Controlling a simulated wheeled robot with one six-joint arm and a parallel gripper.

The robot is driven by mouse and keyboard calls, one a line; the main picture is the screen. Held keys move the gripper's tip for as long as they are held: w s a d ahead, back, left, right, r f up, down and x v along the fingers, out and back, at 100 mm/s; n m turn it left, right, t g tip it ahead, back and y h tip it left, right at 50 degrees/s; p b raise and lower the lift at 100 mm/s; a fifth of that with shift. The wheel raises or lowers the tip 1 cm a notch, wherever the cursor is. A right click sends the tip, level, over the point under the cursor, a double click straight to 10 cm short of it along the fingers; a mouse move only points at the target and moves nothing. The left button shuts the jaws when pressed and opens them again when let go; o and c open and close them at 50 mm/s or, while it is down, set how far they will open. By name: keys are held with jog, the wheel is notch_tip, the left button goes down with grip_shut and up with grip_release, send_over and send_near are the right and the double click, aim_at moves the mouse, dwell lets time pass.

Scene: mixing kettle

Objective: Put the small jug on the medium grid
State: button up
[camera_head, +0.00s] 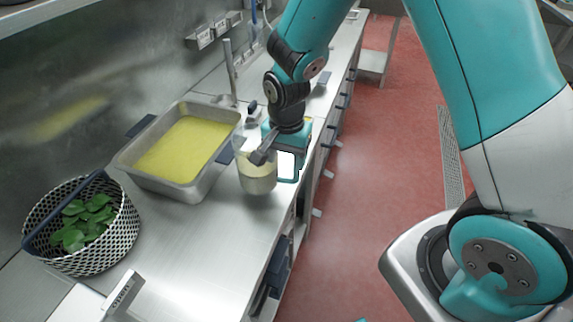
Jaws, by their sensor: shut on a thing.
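A clear jug (257,180) with pale cream-coloured contents is upright at the right edge of the steel counter, right of the metal tray. I take it to be the small jug. My gripper (264,153) comes down from above and is shut on the jug near its top. The gripper covers part of the jug's rim. I cannot tell whether the jug's base touches the counter or is slightly above it. I cannot make out a medium grid in this view.
A deep steel tray (122,158) of yellow liquid sits left of the jug. A black-and-white basket (108,245) with green leaves stands front left. A white labelled object (122,296) is at the near edge. The counter (205,240) between basket and jug is clear.

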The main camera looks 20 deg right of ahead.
aim_at(287, 179)
jog(key=shift+f, duration=1.8)
jog(key=shift+f, duration=0.2)
jog(key=o, duration=1.5)
jog(key=shift+r, duration=0.15)
